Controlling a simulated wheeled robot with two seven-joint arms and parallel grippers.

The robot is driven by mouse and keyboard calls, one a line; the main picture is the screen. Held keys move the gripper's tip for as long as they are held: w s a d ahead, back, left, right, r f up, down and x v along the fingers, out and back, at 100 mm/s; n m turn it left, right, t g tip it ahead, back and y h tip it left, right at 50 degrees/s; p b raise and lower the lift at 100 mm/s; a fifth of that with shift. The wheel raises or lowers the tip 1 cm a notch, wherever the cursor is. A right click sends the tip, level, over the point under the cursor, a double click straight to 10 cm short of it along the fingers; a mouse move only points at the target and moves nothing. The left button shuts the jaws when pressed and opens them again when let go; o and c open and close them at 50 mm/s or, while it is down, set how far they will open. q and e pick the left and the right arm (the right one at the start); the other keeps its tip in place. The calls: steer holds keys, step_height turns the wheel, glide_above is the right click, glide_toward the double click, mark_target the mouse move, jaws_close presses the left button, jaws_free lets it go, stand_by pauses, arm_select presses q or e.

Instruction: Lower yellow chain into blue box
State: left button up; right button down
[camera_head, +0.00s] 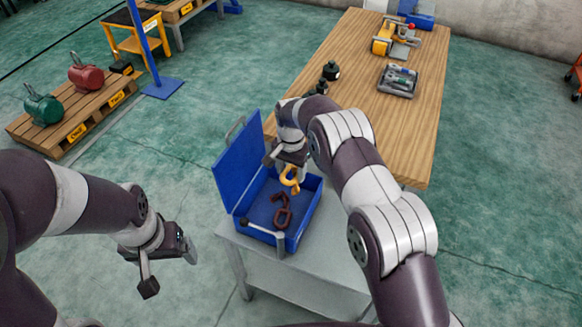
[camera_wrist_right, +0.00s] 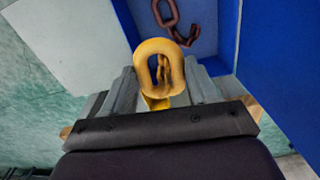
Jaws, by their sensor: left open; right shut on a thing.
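The blue box (camera_head: 303,221) stands with its lid up on a small grey table. My right gripper (camera_head: 292,172) is over the back part of the box and shut on the yellow chain (camera_head: 290,180). In the right wrist view the yellow chain (camera_wrist_right: 160,66) shows as a thick link between the two fingers, with more of it behind. I cannot tell whether its lower end touches the box floor. My left gripper (camera_head: 172,268) is open and empty, left of the grey table and apart from the box.
A brown chain with a hook (camera_head: 283,212) lies in the box; it also shows in the right wrist view (camera_wrist_right: 172,20). The raised blue lid (camera_head: 238,163) stands at the box's left side. A wooden table (camera_head: 350,110) with tools is behind. The grey table (camera_head: 320,262) has bare room in front.

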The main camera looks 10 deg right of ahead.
step_height(320, 180, down, 12)
steer(key=b, duration=0.8)
steer(key=shift+r, duration=0.15)
steer(key=shift+c, duration=1.1)
jaws_free()
step_height(320, 180, up, 13)
steer(key=p, duration=0.5)
steer(key=shift+p, duration=0.35)
